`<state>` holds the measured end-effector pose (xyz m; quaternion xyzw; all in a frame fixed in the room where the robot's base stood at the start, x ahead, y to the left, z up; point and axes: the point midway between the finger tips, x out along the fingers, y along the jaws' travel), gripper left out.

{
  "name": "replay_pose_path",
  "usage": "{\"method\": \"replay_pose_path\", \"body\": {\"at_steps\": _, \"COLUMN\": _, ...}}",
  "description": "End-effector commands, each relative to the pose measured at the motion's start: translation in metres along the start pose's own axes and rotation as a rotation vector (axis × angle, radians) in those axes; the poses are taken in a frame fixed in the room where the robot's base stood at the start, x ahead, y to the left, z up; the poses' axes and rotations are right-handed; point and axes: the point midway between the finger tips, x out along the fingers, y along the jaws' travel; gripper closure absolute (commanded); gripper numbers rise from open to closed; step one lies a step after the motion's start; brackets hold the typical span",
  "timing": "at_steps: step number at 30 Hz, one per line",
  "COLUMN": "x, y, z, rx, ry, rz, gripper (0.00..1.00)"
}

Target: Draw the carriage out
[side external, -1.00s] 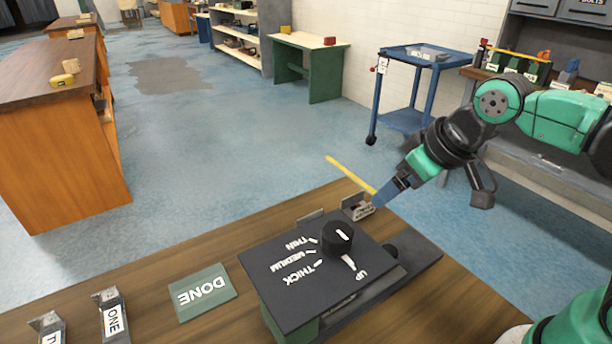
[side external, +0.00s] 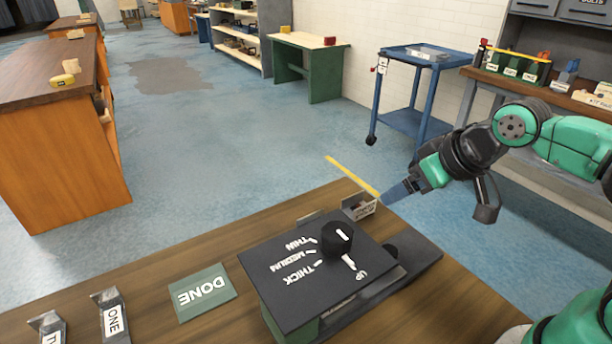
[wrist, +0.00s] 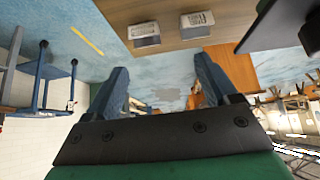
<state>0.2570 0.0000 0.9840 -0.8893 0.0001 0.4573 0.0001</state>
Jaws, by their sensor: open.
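A dark machine (side external: 285,262) with a black round knob (side external: 337,236) sits on the wooden bench. Its top reads THIN, MEDIUM, THICK and UP, and it rests on a dark base (side external: 425,262) with some green below. I cannot tell which part is the carriage. My gripper (side external: 388,196) is beyond the bench's far edge, just right of a small labelled metal holder (side external: 360,206), apart from the machine. In the wrist view, my gripper (wrist: 161,68) has its two blue fingers spread with nothing between them. A dark edge, possibly the machine, shows at upper right there.
A green DONE plate (side external: 201,292) lies left of the machine. Labelled metal holders, one reading ONE (side external: 112,318), stand at the bench's left. A second small holder (side external: 311,217) stands at the far edge. A blue cart (side external: 412,118) stands on the floor beyond; floor there is open.

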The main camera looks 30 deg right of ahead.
Motion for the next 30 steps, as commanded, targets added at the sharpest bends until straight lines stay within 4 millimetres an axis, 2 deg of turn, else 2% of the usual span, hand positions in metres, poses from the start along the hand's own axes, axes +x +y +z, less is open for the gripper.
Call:
{"method": "replay_pose_path", "body": {"at_steps": 2, "x": 0.0, "y": 0.0, "z": 0.0, "rx": 0.0, "ry": 0.0, "rz": 0.0, "gripper": 0.2}}
{"method": "replay_pose_path", "body": {"at_steps": 3, "x": 0.0, "y": 0.0, "z": 0.0, "rx": 0.0, "ry": 0.0, "rz": 0.0, "gripper": 0.23}}
{"method": "replay_pose_path", "body": {"at_steps": 4, "x": 0.0, "y": 0.0, "z": 0.0, "rx": -0.001, "ry": -0.001, "rz": 0.0, "gripper": 0.3}}
{"method": "replay_pose_path", "body": {"at_steps": 10, "x": 0.007, "y": -0.005, "z": 0.003, "rx": -0.132, "ry": -0.106, "rz": -0.017, "gripper": 0.3}}
{"method": "replay_pose_path", "body": {"at_steps": 21, "x": 0.038, "y": -0.024, "z": 0.03, "rx": -0.67, "ry": -0.521, "rz": -0.195, "gripper": 0.3}}
{"method": "replay_pose_path", "body": {"at_steps": 25, "x": 0.043, "y": -0.027, "z": 0.036, "rx": -0.747, "ry": -0.579, "rz": -0.237, "gripper": 0.3}}
{"method": "replay_pose_path", "body": {"at_steps": 30, "x": 0.051, "y": -0.027, "z": 0.042, "rx": -0.763, "ry": -0.591, "rz": -0.246, "gripper": 0.3}}
